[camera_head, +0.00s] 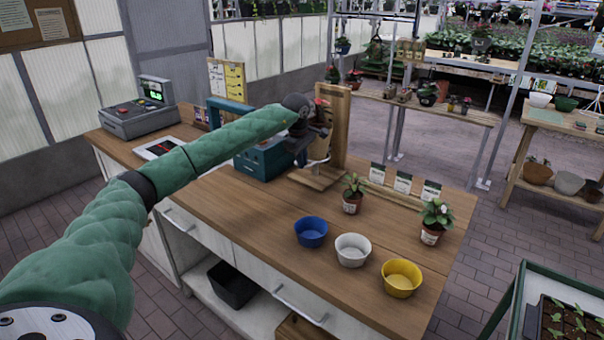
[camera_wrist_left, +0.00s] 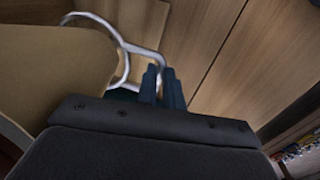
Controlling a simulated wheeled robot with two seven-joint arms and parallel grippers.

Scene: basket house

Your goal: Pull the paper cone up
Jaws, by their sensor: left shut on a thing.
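My left gripper (camera_head: 312,140) is at the upright wooden stand on the far part of the workbench. In the left wrist view its two dark fingers (camera_wrist_left: 164,88) are close together, shut at the end of a white wire loop (camera_wrist_left: 140,52). A smooth tan, curved surface (camera_wrist_left: 50,72) at the left of that view sits against the loop; it looks like the paper cone, but its full shape is cut off. In the head view my gripper hides the cone, and only a bit of white wire (camera_head: 318,162) shows below it. My right gripper is not in view.
The wooden stand (camera_head: 336,122) rises behind my gripper, with a teal box (camera_head: 262,162) beside it. Two potted plants (camera_head: 352,194) and blue (camera_head: 310,232), white (camera_head: 352,250) and yellow (camera_head: 401,278) pots stand nearer. The bench front-left is clear.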

